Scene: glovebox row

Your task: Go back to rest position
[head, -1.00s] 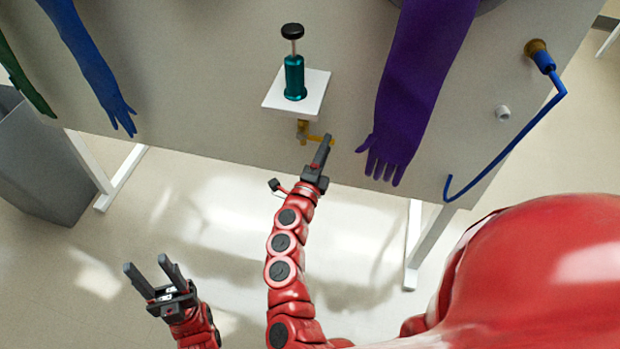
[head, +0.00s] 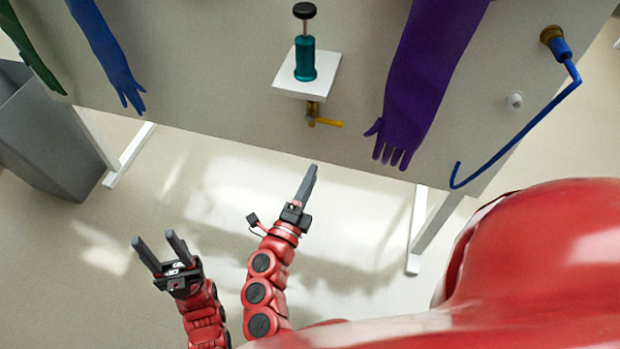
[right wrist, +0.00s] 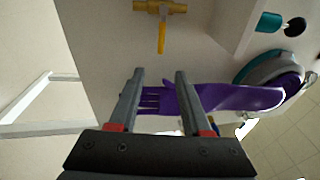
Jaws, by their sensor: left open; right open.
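My left gripper (head: 162,254) is open and empty over the floor at the lower left of the head view. My right gripper (head: 309,183) is seen nearly edge-on in the head view, below the yellow-handled valve and apart from it. In the right wrist view its two fingers (right wrist: 158,85) stand apart with nothing held. The purple glove (right wrist: 228,97) shows behind the fingers there, and I see no contact with it. The brass valve (right wrist: 160,8) with its yellow handle (right wrist: 161,35) is above the fingers in that view.
A white shelf (head: 290,82) holds a teal pump (head: 305,60) on the grey panel (head: 215,70). Purple (head: 425,75) and blue (head: 105,52) gloves hang from it. A blue hose (head: 520,128) hangs at the right. A grey bin (head: 50,135) stands left. Floor below the panel is open.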

